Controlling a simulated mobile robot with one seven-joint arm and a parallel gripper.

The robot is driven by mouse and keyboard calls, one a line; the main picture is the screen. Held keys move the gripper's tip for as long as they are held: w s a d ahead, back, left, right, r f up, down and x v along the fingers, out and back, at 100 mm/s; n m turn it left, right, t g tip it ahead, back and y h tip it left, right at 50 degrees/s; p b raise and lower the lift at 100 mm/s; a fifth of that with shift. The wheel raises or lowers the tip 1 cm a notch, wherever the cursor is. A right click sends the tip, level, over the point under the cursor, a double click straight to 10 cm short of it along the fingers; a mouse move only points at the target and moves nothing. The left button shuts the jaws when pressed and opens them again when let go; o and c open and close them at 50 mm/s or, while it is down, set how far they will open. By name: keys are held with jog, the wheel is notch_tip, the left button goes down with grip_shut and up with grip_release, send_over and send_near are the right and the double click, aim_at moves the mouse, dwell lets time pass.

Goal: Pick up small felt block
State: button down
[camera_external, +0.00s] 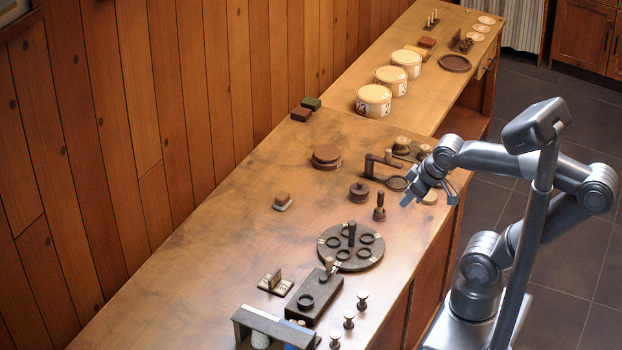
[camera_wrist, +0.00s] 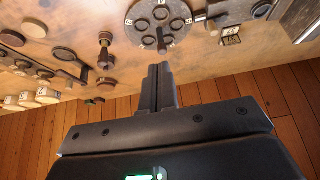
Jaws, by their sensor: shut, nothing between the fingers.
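A small block with a brown top and a pale grey underside (camera_external: 283,200), which looks like the felt block, lies on the left part of the workbench in the external view. I cannot make it out in the wrist view, where my fingers cover part of the bench. My gripper (camera_external: 408,201) is above the right side of the bench, well to the right of the block and apart from it. In the wrist view my gripper (camera_wrist: 159,69) has its two fingers together, with nothing held between them.
A round dark tray with rings (camera_external: 350,257) stands near the bench's middle. A dark spool (camera_external: 379,208) and a lidded round pot (camera_external: 359,191) stand between my gripper and the block. Reddish discs (camera_external: 326,158) lie behind the block. Bare wood surrounds the block.

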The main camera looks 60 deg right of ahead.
jog(key=c, duration=0.7)
grip_release()
